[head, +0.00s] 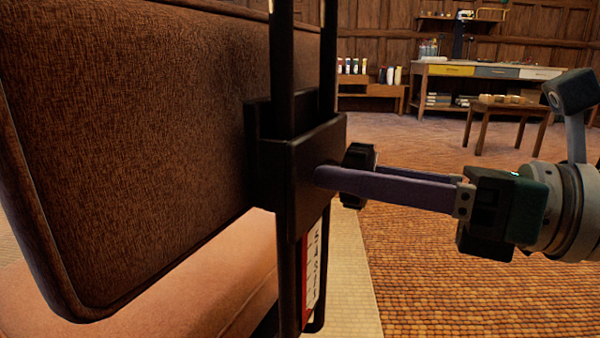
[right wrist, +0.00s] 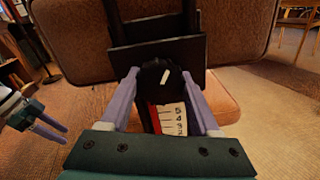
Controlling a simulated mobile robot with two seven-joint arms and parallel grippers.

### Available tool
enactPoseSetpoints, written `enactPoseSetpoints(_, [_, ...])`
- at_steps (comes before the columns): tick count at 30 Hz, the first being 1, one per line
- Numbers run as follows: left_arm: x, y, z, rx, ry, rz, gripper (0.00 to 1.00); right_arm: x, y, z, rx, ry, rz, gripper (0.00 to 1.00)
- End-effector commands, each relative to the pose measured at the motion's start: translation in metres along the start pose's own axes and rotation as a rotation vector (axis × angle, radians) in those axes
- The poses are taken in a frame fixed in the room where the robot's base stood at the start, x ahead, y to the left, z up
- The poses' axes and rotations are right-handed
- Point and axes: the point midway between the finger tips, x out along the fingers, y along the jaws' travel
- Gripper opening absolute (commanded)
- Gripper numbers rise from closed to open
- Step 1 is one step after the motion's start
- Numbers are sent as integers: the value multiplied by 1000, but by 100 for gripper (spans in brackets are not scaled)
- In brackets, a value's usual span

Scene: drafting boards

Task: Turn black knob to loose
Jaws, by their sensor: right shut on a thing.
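The black knob (head: 360,165) sticks out from the right side of a black clamp block (head: 290,165). In the right wrist view the knob (right wrist: 160,70) shows a short white mark, tilted slightly. My right gripper (right wrist: 160,76) is shut on the knob, with one purple finger on each side. In the head view its fingers reach in from the right, and the near finger hides part of the knob. My left gripper (right wrist: 58,132) shows only at the left edge of the right wrist view, with its two fingers apart and empty.
The block sits on dark upright posts beside a brown padded back (head: 130,130). A red and white scale (head: 311,275) hangs below it, with a padded seat (head: 190,290) lower left. A workbench (head: 480,85) and low table (head: 505,110) stand far off; floor between is clear.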

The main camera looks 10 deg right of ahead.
Motion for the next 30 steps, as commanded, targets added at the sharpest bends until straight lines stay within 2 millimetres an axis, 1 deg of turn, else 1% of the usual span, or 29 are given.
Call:
enactPoseSetpoints(1, [0, 0, 0, 2, 0, -1, 50, 0, 0, 0, -5, 1, 0, 7])
enactPoseSetpoints(2, [0, -1, 0, 3, 0, -2, 50, 0, 0, 0, -5, 1, 0, 64])
enactPoseSetpoints(9, [0, -2, 0, 7, -1, -6, 50, 0, 0, 0, -3, 0, 0, 91])
enactPoseSetpoints(10, [0, -2, 0, 8, -1, -6, 50, 0, 0, 0, -3, 0, 0, 93])
enactPoseSetpoints(17, [0, -2, 0, 7, -1, -6, 50, 0, 0, 0, -1, 0, 0, 93])
enactPoseSetpoints(20, [-1, -2, 0, 7, -1, -6, 50, -6, 0, -1, 1, 2, -1, 93])
enactPoseSetpoints(23, [-2, -2, 0, 7, -1, -5, 50, -19, 0, -1, 2, 3, -2, 93])
enactPoseSetpoints(30, [-9, -1, -3, 3, 0, -2, 50, -64, 0, 0, 4, 3, -4, 93])
